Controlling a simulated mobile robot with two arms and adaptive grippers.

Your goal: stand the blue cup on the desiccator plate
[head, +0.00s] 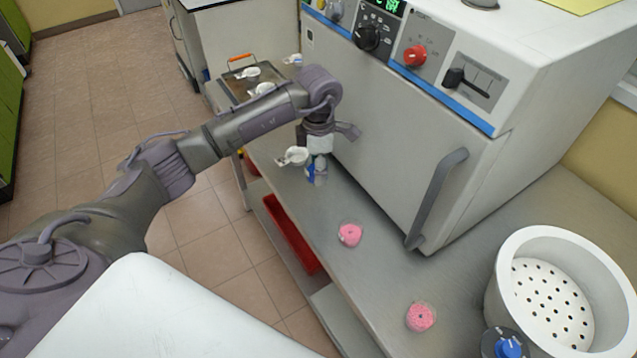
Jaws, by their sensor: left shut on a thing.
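My left gripper (318,163) reaches down over the bench in front of the oven door and is shut on a small cup. Blue shows at the fingertips, and I take this to be the blue cup, partly hidden by the fingers. The cup seems to be held above the bench. The desiccator plate (545,300) is a white disc with many holes inside a round white vessel at the lower right, far from this gripper. The plate's visible part is empty. My right gripper is not in view.
Two pink round items (350,234) (420,317) lie on the bench between cup and vessel. A dark blue-topped knob (508,347) is beside the vessel. A tray (236,88) with small white cups stands farther back.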

